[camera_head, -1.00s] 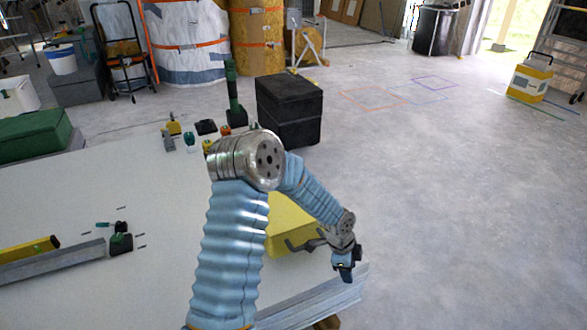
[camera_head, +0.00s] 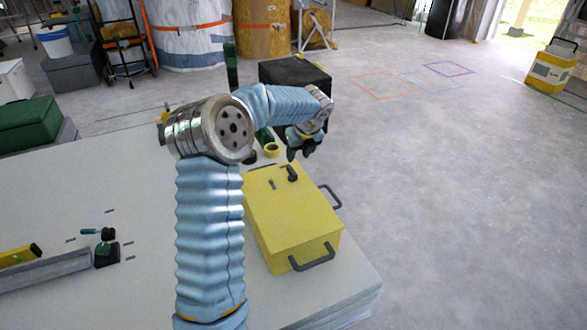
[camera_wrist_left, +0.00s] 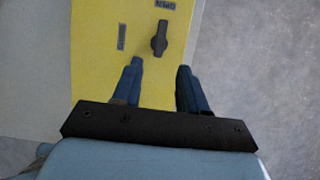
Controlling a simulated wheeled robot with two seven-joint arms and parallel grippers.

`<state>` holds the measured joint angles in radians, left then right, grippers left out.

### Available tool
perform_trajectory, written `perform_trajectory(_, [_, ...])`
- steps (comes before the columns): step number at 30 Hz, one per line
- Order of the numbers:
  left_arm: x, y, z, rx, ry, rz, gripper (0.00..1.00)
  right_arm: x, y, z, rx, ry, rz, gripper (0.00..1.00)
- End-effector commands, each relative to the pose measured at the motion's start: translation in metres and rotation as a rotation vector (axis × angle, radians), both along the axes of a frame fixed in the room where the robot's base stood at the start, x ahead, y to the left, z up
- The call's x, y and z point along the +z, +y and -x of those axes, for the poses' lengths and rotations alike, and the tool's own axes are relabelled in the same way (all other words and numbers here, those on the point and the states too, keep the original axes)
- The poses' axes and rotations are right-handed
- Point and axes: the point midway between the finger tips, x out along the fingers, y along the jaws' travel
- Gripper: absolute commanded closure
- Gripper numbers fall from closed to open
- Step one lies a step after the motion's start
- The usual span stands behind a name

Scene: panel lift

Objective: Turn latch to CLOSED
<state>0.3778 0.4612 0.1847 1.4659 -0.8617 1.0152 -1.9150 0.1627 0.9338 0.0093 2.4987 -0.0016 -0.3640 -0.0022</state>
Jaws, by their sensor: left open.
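The yellow box (camera_head: 290,220) sits on the light board stack, with dark handles on two sides. The dark latch (camera_head: 291,173) is on its top near the far end. In the left wrist view the latch (camera_wrist_left: 160,38) lies lengthwise, its far end toward a label (camera_wrist_left: 165,5) that seems to read OPEN, upside down. A second label (camera_wrist_left: 121,37) beside it is too small to read. My left gripper (camera_head: 303,148) is above the box's far end. Its blue fingers (camera_wrist_left: 160,66) are apart and empty, with the latch just beyond the tips. My right gripper is not in view.
A black case (camera_head: 295,75) and a green bottle-like object (camera_head: 231,65) stand beyond the box. A yellow tape roll (camera_head: 271,150) lies near my gripper.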

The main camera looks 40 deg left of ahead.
Motion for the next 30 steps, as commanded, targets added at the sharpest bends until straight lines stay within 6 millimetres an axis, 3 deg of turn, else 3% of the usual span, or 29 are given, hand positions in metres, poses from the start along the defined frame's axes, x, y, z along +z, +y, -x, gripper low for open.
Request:
perform_trajectory(1, [-0.015, 0.005, -0.002, 0.002, 0.004, 0.002, 0.57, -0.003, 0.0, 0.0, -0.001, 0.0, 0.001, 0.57])
perform_trajectory(6, [-0.051, 0.018, -0.009, 0.002, 0.002, 0.003, 0.57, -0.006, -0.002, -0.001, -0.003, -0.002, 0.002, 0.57])
perform_trajectory(12, [-0.081, 0.029, -0.015, 0.002, 0.0, 0.002, 0.57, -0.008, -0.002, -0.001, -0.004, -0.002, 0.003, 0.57])
perform_trajectory(25, [-0.093, 0.034, -0.018, 0.001, -0.002, 0.001, 0.57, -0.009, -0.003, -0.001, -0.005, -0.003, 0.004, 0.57])
perform_trajectory(26, [-0.093, 0.034, -0.018, 0.001, -0.002, 0.001, 0.59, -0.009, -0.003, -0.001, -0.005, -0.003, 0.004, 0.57])
perform_trajectory(30, [-0.093, 0.034, -0.018, 0.001, -0.001, 0.002, 0.8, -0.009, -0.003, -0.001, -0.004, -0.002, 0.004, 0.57])
